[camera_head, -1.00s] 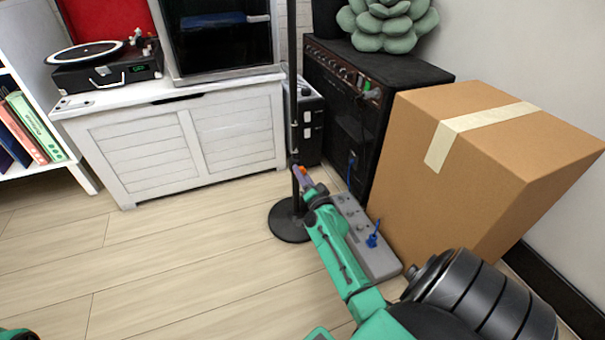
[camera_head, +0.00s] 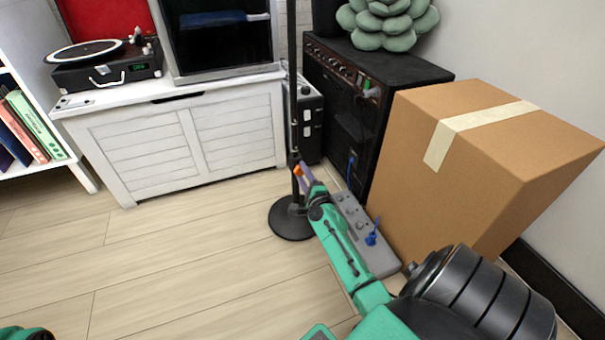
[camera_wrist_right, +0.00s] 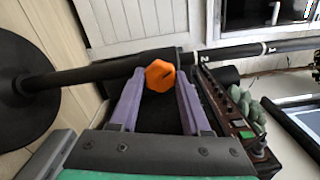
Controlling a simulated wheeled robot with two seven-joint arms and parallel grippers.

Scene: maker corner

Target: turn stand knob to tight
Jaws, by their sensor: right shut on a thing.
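The black stand (camera_head: 292,100) rises upright from its round base (camera_head: 290,222) on the floor in the head view. Its orange knob (camera_wrist_right: 160,75) shows in the right wrist view, on the side of the pole. It also shows small in the head view (camera_head: 298,169). My right gripper (camera_wrist_right: 158,84) is shut on the knob, with one purple finger on each side of it; it meets the pole in the head view (camera_head: 302,172). A marking for tight is too small to make out. Only a green bit of my left arm shows at the lower left, without its gripper.
A grey pedal board (camera_head: 375,252) lies on the floor beside my right arm. A cardboard box (camera_head: 480,190) and a black amplifier (camera_head: 375,85) stand to the right. A white cabinet (camera_head: 180,150) stands behind. The wood floor at left is clear.

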